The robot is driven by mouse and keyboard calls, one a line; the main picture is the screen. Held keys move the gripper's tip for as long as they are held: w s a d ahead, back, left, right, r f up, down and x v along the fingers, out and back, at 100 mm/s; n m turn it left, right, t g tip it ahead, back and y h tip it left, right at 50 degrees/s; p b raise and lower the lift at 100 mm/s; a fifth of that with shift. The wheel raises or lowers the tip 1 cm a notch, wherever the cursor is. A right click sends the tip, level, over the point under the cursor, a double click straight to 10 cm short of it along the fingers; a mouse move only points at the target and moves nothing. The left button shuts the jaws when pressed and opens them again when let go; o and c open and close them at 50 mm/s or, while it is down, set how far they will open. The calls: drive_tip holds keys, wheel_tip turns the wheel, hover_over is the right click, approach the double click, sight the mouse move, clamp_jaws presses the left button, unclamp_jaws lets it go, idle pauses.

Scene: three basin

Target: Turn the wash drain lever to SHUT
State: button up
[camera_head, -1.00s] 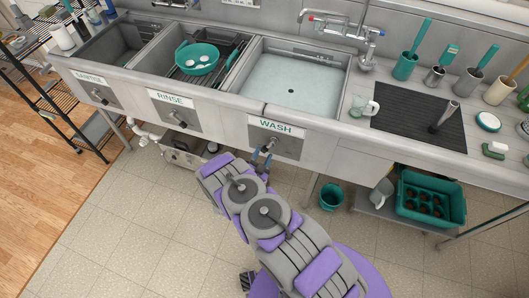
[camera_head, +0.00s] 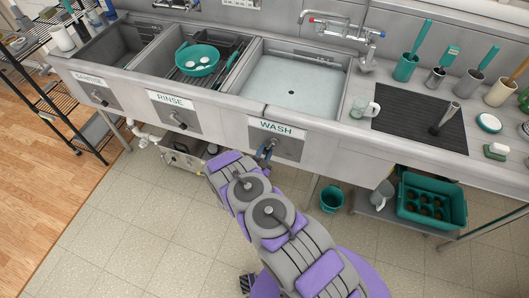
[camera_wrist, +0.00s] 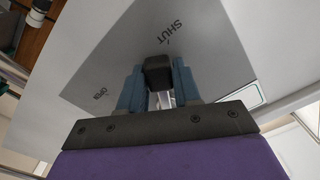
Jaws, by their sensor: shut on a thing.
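The wash drain lever shows in the wrist view as a dark block-shaped handle (camera_wrist: 159,72) in front of a grey metal plate (camera_wrist: 120,60). The plate is marked SHUT above and to the right of the handle, and OPEN to its lower left. My gripper (camera_wrist: 159,80) has its two blue fingers on either side of the handle and is shut on it. In the head view my gripper (camera_head: 264,154) is at the plate below the WASH label (camera_head: 276,126); the lever is mostly hidden there. The wash basin (camera_head: 343,77) holds water above a dark drain hole.
The rinse basin (camera_head: 150,55) holds a teal colander (camera_head: 198,59). Rinse (camera_head: 177,119) and sanitise (camera_head: 97,95) levers sit to the left. A teal bucket (camera_head: 331,197) and a shelf with a teal crate (camera_head: 430,222) are at the right.

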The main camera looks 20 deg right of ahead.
clamp_jaws()
drive_tip(key=shift+r, duration=0.1)
drive_tip(key=shift+w+a+r+m+p, duration=0.15)
drive_tip(key=shift+m+p, duration=0.25)
drive_tip(key=shift+p, duration=0.6)
drive_tip(key=shift+w+a+r+m+p, duration=0.15)
drive_tip(key=shift+a+m+p, duration=0.05)
drive_tip(key=shift+m+p, duration=0.45)
drive_tip(key=o, duration=0.8)
unclamp_jaws()
drive_tip(key=shift+c, duration=0.2)
drive_tip(key=p+v, duration=0.3)
drive_tip(key=v, duration=1.4)
